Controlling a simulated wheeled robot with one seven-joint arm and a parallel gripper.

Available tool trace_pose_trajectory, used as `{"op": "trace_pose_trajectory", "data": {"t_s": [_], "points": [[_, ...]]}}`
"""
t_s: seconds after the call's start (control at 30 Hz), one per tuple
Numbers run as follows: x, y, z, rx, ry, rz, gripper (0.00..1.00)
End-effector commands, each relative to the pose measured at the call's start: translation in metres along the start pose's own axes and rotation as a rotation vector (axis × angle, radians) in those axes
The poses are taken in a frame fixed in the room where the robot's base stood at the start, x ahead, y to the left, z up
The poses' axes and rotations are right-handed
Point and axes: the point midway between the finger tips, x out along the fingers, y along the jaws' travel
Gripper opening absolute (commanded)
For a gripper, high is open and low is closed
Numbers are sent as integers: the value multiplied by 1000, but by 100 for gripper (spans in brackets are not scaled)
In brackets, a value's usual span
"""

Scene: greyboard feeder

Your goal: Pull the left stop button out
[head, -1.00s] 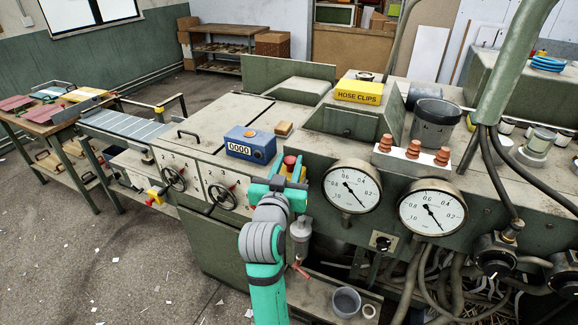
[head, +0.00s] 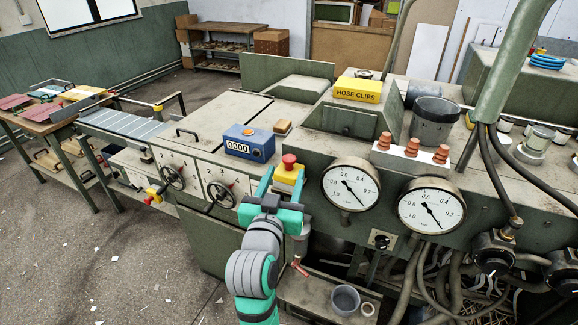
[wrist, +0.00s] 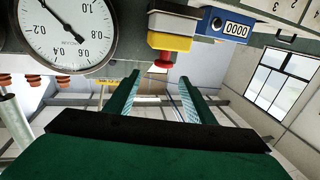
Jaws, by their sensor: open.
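A red mushroom stop button (head: 289,160) stands on a yellow box (head: 288,175) at the machine's front edge, left of the gauges. In the wrist view the button (wrist: 165,59) hangs upside down under its yellow box (wrist: 172,41), beyond the fingertips and clear of them. My gripper (head: 283,180) is open and empty, just in front of and below the button. Its two fingers (wrist: 159,86) stand apart in the wrist view. A smaller yellow box with a red knob (head: 149,200) sits farther left, low on the machine's front; its details are too small to tell.
A blue counter (head: 249,142) sits left of the button. Two round gauges (head: 351,185) stand close on the right. Handwheels (head: 172,177) project from the front at left. A grey filter bowl, a cup (head: 345,299) and hoses lie below and right.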

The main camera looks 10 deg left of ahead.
Motion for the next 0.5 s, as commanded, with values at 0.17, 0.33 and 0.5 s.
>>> {"op": "trace_pose_trajectory", "data": {"t_s": [0.17,0.33,0.5], "points": [[-28,-6,0,0,1,-10,49],[-38,-2,0,0,2,-3,49],[-40,2,-1,0,2,2,49]]}}
